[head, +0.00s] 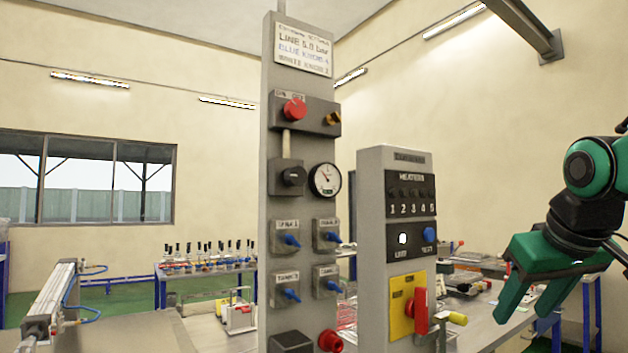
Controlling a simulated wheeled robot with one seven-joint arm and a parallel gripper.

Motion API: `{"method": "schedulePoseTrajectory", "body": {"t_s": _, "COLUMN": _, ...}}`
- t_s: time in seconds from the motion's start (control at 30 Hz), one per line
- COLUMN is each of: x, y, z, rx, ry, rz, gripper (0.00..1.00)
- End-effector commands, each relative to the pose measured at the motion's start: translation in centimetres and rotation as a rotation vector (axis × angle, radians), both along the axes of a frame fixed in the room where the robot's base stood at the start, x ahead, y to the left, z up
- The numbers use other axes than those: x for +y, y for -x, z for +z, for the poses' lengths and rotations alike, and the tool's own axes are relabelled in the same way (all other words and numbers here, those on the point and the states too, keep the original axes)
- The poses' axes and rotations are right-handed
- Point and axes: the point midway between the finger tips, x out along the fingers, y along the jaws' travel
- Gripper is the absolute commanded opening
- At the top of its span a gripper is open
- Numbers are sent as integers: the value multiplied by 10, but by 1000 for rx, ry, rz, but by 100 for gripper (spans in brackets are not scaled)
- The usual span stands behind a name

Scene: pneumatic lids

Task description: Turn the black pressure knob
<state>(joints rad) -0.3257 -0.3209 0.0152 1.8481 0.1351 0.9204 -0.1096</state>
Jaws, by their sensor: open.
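The black pressure knob (293,176) sits on a grey block on the tall grey panel (268,225), in the middle of the head view. It is left of a round white gauge (325,180) and below a box with a red button (294,109) and a small orange knob (332,118). My green gripper (522,300) is at the right edge of the view, its fingers pointing down and spread apart with nothing between them. It is well to the right of the knob and lower, touching nothing that I can see.
A shorter grey box (372,250) with numbered switches and a red handle (421,311) on a yellow plate stands between the panel and my gripper. Several blue valve handles (290,241) stick out below the knob. A workbench (482,325) lies behind.

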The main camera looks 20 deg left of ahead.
Motion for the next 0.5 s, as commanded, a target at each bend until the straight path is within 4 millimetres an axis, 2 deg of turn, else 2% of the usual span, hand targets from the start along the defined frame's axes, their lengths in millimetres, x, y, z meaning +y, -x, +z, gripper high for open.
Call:
{"method": "schedulePoseTrajectory", "body": {"t_s": 0.03, "x": 46, "y": -6, "z": 35, "rx": -68, "ry": -11, "rz": 94, "gripper": 49}}
{"method": "schedulePoseTrajectory", "body": {"t_s": 0.13, "x": 126, "y": -1, "z": 102, "rx": -195, "ry": -41, "rz": 258, "gripper": 49}}
{"method": "schedulePoseTrajectory", "body": {"t_s": 0.2, "x": 175, "y": 12, "z": 145, "rx": -274, "ry": -67, "rz": 359, "gripper": 49}}
{"method": "schedulePoseTrajectory", "body": {"t_s": 0.3, "x": 230, "y": 37, "z": 195, "rx": -366, "ry": -108, "rz": 475, "gripper": 49}}
{"method": "schedulePoseTrajectory", "body": {"t_s": 0.33, "x": 243, "y": 45, "z": 208, "rx": -389, "ry": -119, "rz": 505, "gripper": 49}}
{"method": "schedulePoseTrajectory", "body": {"t_s": 0.4, "x": 266, "y": 60, "z": 231, "rx": -430, "ry": -143, "rz": 557, "gripper": 49}}
{"method": "schedulePoseTrajectory", "body": {"t_s": 0.5, "x": 285, "y": 76, "z": 253, "rx": -470, "ry": -165, "rz": 605, "gripper": 49}}
